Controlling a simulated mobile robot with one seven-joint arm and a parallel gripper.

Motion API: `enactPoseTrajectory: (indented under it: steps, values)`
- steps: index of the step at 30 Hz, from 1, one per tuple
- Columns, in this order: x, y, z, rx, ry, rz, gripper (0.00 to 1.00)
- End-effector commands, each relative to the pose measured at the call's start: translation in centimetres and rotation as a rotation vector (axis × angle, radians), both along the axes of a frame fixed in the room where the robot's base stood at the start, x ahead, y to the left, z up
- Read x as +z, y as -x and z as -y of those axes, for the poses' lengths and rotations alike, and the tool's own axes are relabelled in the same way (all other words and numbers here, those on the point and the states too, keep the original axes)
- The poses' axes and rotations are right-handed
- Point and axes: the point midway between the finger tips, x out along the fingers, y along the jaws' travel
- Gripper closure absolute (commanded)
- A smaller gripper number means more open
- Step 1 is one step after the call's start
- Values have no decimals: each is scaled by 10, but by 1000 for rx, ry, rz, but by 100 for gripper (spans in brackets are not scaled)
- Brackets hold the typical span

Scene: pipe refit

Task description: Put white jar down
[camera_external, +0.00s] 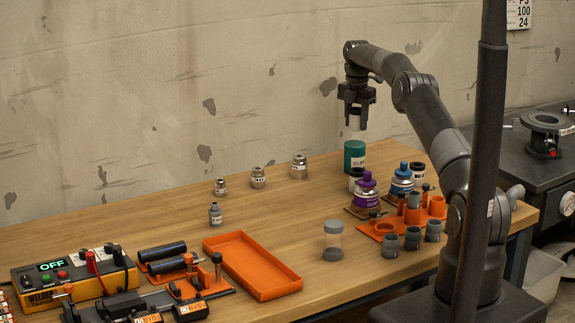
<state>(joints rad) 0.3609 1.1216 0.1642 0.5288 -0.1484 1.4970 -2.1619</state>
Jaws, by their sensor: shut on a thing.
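My gripper (356,104) is at the upper centre, pointing down, with its jaws shut on a small whitish jar (355,123). The jar hangs upright in the air, and its upper part is hidden by the fingers. It shows above a teal can labelled "CLIPS" (355,156) with a visible gap between them. I cannot tell whether it is straight over the can or in front of or behind it.

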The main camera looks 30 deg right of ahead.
Motion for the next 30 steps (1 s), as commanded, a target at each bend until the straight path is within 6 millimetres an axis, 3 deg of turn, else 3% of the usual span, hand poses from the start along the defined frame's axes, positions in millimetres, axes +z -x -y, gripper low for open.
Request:
enactPoseTrajectory:
  steps: [5, 12, 23, 24, 30]
  values:
    - [-7, -2, -2, 0, -1, -1, 83]
    - [-40, -2, -3, 0, -1, -3, 83]
    - [-45, -2, -2, 0, 0, 0, 83]
    - [-46, -2, -2, 0, 0, 0, 59]
    - [-45, -2, -2, 0, 0, 0, 42]
